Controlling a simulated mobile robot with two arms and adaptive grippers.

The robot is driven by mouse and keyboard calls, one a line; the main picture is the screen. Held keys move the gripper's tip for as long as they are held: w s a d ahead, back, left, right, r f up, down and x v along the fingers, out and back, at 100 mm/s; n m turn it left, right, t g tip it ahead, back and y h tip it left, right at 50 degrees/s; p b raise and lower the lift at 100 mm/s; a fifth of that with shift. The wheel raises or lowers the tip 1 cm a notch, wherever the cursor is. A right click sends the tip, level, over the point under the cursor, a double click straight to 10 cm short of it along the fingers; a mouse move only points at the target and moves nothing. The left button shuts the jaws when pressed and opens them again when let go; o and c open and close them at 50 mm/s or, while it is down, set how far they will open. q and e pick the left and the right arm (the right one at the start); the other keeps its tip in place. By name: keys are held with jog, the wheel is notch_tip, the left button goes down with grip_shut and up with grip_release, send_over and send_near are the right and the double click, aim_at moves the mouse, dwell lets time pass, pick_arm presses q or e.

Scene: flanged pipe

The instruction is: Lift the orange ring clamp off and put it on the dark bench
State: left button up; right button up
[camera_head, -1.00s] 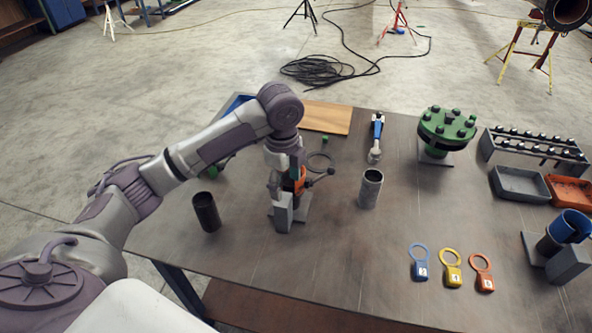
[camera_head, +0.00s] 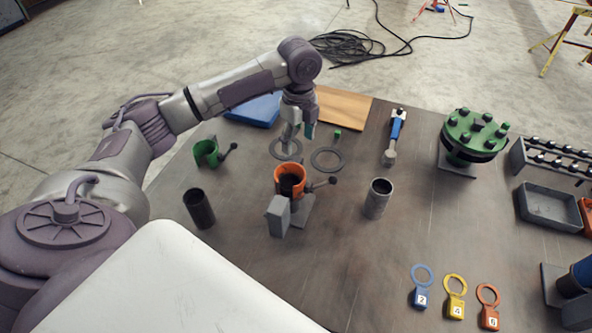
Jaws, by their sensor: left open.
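The orange ring clamp (camera_head: 284,169) sits around a dark upright pipe on a grey stand (camera_head: 278,217); its dark handle knob sticks out to the right. My left gripper (camera_head: 293,138) points down, open and empty, behind and above the clamp and apart from it in the picture. A flat dark ring lies under it in the view. The dark bench (camera_head: 335,230) carries all of these. My right gripper is not in view.
A green ring clamp (camera_head: 207,153) lies on the left, and a black tube (camera_head: 199,208) stands in front of it. A grey tube (camera_head: 377,198) stands right of the orange clamp. A green bolted flange (camera_head: 472,137) is farther right. Bare bench lies at front centre.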

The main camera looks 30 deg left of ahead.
aim_at(301, 162)
pick_arm(q)
notch_tip(301, 162, down, 2)
jog(key=shift+f, duration=0.25)
jog(key=shift+w+f, duration=0.15)
jog(key=shift+f, duration=0.15)
jog(key=f+p, duration=0.1)
jog(key=f, duration=0.1)
jog(key=f+p, duration=0.1)
jog(key=f, duration=0.1)
jog(key=shift+d+p, duration=0.35)
jog(key=shift+f, duration=0.6)
grip_shut()
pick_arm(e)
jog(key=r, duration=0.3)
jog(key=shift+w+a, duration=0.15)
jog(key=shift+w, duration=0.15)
